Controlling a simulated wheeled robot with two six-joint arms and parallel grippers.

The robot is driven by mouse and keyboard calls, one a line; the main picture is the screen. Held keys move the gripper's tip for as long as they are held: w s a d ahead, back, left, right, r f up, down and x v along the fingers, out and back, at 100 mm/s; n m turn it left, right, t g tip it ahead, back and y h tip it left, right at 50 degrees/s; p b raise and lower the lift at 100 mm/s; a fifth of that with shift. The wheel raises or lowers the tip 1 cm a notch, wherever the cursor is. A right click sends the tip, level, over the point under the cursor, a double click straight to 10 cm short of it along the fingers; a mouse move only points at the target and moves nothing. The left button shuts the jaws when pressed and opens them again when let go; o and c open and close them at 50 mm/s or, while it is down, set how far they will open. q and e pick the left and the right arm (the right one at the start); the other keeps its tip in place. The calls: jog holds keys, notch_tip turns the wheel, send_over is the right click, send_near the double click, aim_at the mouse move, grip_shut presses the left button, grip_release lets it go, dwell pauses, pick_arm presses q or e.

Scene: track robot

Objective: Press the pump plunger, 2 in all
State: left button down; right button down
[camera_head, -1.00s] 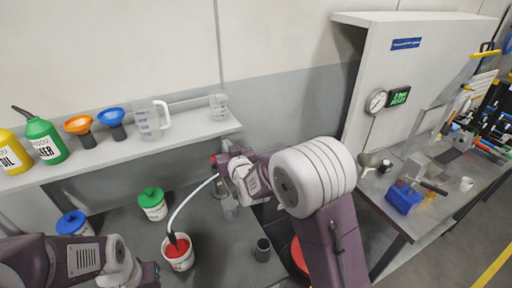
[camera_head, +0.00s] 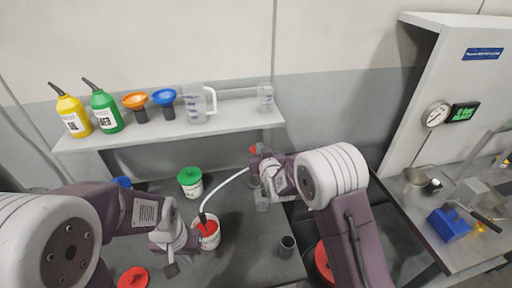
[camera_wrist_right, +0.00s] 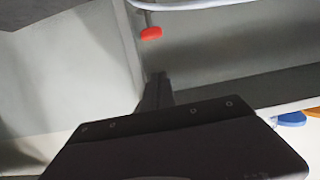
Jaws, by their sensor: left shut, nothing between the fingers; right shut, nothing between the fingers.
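The pump's red knob (camera_head: 254,150) shows at the end of my right arm, below the shelf. The rest of the pump is mostly hidden by my right gripper (camera_head: 257,162). A white hose (camera_head: 226,187) curves from there down to a white bucket (camera_head: 208,241) with red on top. In the right wrist view the red knob (camera_wrist_right: 151,33) sits on a thin rod, beyond the shut fingers (camera_wrist_right: 157,88) and apart from them in the picture. My left gripper (camera_head: 171,268) is shut and empty, pointing down left of the bucket.
A shelf (camera_head: 240,115) holds oil bottles, funnels and clear jugs. A second bench (camera_head: 462,250) with a blue tool stands at the right.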

jog(key=w+f+p, duration=0.1)
jog(key=w+f, duration=0.1)
jog(key=w+a+f+p, duration=0.1)
jog(key=w, duration=0.1)
jog(key=w+f+p, duration=0.1)
jog(key=w+f, duration=0.1)
jog(key=shift+w+a+f, duration=0.25)
jog(key=shift+w+f, duration=0.1)
jog(key=shift+w, duration=0.05)
notch_tip(320, 180, down, 4)
jog(key=b, duration=0.3)
jog(key=shift+r+b, duration=0.2)
jog(key=shift+b, duration=0.15)
jog(key=shift+r, duration=0.15)
